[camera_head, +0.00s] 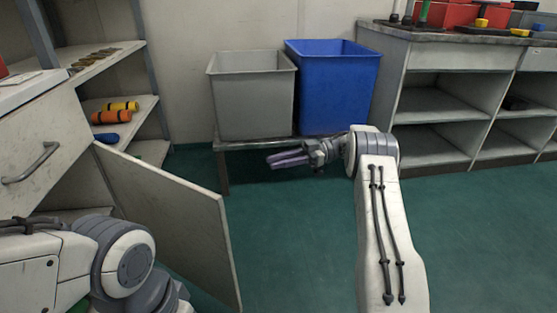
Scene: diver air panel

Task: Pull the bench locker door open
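The bench locker door (176,205) is a pale, scuffed panel at the left. It stands swung well out from the bench (48,148), and part of the locker's opening shows behind it. My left arm crosses the lower left corner in front of the bench and the door's lower part; its gripper is not in view. My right gripper (270,162) points left in front of the low stand, apart from the door and holding nothing that I can see. Its fingers look close together, but I cannot tell whether they are shut.
A drawer handle (31,163) juts from the bench front. A grey bin (252,98) and a blue bin (331,85) stand on a low stand (222,168) against the wall. Shelves (140,118) with orange and blue items are behind the door. Green floor (290,240) is clear right of the door.

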